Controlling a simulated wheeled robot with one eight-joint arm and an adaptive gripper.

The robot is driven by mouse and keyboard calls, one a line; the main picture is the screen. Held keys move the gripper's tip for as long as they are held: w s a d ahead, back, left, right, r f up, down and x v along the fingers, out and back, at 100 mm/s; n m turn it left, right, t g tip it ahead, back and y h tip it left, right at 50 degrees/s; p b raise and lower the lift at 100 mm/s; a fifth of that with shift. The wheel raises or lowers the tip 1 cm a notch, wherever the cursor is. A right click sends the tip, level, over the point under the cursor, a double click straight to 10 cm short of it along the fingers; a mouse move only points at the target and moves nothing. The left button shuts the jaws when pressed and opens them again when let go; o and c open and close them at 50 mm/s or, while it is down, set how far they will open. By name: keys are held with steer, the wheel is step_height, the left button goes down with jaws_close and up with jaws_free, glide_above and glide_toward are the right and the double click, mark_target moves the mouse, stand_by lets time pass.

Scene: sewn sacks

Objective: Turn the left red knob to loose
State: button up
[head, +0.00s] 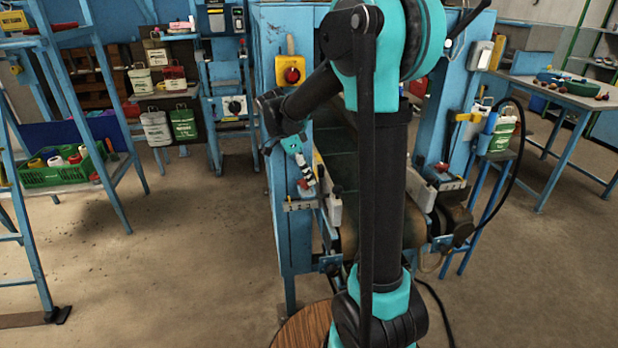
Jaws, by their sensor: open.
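The left red knob (304,187) sits on a small grey bracket on the left front of the blue machine frame. My gripper (307,178) points down right at this knob, its fingertips close above it. They are too small to tell whether they touch it. My gripper is open, and nothing shows between its fingers. A second red knob (441,167) sits on a like bracket on the right side of the machine. The knobs' settings are too small to read.
A yellow box with a red button (291,73) is on the frame's left post. My arm hides the machine's middle. A rack with a green crate (62,176) stands left, and a table (570,92) stands far right. The floor at left is clear.

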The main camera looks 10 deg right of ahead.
steer(key=shift+x, duration=1.05)
steer(key=shift+a, duration=0.1)
jaws_close()
